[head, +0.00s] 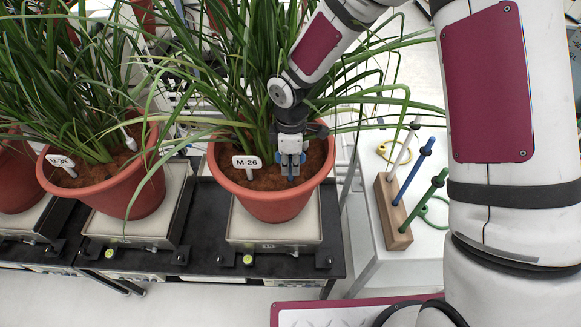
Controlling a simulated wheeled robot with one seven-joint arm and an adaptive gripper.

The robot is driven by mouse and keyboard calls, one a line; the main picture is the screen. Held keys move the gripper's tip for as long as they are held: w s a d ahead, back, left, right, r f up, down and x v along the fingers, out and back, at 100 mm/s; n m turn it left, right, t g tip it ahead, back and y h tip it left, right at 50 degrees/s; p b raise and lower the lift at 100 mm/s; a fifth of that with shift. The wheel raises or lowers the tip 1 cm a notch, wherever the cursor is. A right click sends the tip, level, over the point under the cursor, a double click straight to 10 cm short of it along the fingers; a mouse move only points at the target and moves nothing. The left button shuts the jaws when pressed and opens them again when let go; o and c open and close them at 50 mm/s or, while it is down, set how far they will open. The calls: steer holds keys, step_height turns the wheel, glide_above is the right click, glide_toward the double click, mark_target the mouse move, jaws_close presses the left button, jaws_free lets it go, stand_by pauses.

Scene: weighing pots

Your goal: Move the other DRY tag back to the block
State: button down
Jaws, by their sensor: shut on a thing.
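My gripper (291,164) points down into the terracotta pot (273,207) that carries the white M-26 label (247,162). Its fingers are shut on a narrow blue tag, whose lower end (291,178) shows just below the fingertips at the soil. The fingers hide most of it, and I cannot read any lettering on it. The wooden block (393,212) stands on the white table to the right of the pot. White (404,146), blue (411,173) and green (428,199) sticks stand in it, leaning to the upper right.
Another labelled potted plant (104,190) stands to the left, with a white piece (130,141) in its soil. The pots rest on scales (273,245) on a black bench. Yellow and green loops lie near the block.

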steer(key=shift+r+p, duration=0.9)
steer(key=shift+r, duration=2.25)
